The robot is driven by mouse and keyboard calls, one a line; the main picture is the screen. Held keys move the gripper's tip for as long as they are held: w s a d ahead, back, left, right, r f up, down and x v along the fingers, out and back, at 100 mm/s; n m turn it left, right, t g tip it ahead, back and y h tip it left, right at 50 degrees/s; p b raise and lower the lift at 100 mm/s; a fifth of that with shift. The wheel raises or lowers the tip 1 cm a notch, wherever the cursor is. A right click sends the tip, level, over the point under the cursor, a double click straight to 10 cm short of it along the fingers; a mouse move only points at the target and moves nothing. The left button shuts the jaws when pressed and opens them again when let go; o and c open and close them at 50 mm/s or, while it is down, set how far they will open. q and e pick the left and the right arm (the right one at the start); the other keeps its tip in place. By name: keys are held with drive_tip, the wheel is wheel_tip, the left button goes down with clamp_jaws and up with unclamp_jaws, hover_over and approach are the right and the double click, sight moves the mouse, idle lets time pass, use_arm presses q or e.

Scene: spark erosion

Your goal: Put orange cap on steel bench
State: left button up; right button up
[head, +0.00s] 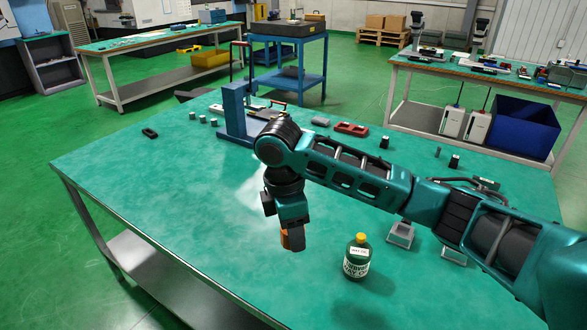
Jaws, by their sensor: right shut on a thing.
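My right gripper (292,240) points down over the front middle of the green-topped bench (170,200), which has grey metal legs and a lower shelf. It is shut on the orange cap (285,238). Only a small orange part of the cap shows beside the dark fingertip; the rest is hidden by the gripper. I cannot tell whether the cap touches the bench top. My left gripper is not in view.
A dark green bottle with a yellow top (357,258) stands close to the right of my gripper. A blue upright fixture (236,112), a red block (351,129) and small parts lie farther back. The bench's left and front areas are clear.

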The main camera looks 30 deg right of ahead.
sight(295, 273)
wheel_tip(295, 273, up, 5)
drive_tip(key=w+d+n, duration=0.1)
drive_tip(key=w+n, duration=0.1)
drive_tip(key=n, duration=0.4)
drive_tip(key=shift+n+t, duration=0.3)
drive_tip(key=shift+t, duration=0.1)
drive_tip(key=f, duration=0.6)
drive_tip(key=f+b, duration=0.1)
drive_tip(key=f, duration=0.6)
drive_tip(key=f+b, duration=0.1)
drive_tip(key=f, duration=0.5)
drive_tip(key=shift+w+d+f, duration=0.2)
drive_tip(key=shift+w, duration=0.05)
drive_tip(key=shift+f, duration=0.1)
drive_tip(key=o, duration=1)
drive_tip(key=r, duration=0.4)
drive_tip(key=a+r+p, duration=0.1)
drive_tip(key=r, duration=0.7)
drive_tip(key=shift+s+a+r+p, duration=0.1)
drive_tip(key=shift+s+a+p, duration=0.1)
drive_tip(key=shift+s+p, duration=0.1)
